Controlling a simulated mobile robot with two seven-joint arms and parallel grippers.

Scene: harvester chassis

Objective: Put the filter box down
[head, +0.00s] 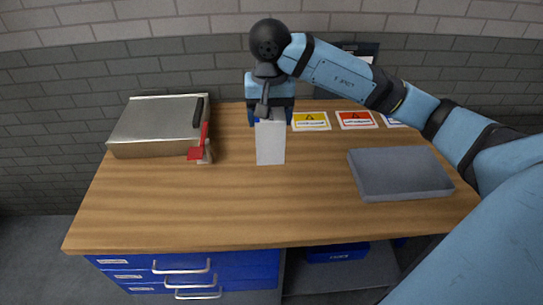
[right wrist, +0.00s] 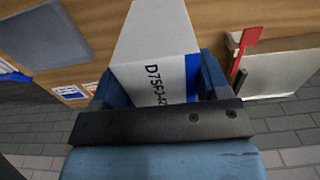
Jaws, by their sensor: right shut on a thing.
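The filter box (head: 270,145) is white, with a blue band and black printed lettering that show in the right wrist view (right wrist: 155,50). My right gripper (head: 268,118) is shut on the box's upper end, and the box hangs below it, upright in the head view. The box is over the middle of the wooden workbench (head: 200,210); I cannot tell whether its lower end touches the top. In the right wrist view the fingers (right wrist: 158,85) lie on both sides of the box. My left gripper is not in view.
A metal case (head: 160,128) with a red-handled part (head: 201,150) stands at the back left. A grey slab (head: 400,173) lies at the right. Yellow and red label cards (head: 311,121) lie along the back. The bench's front middle is clear.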

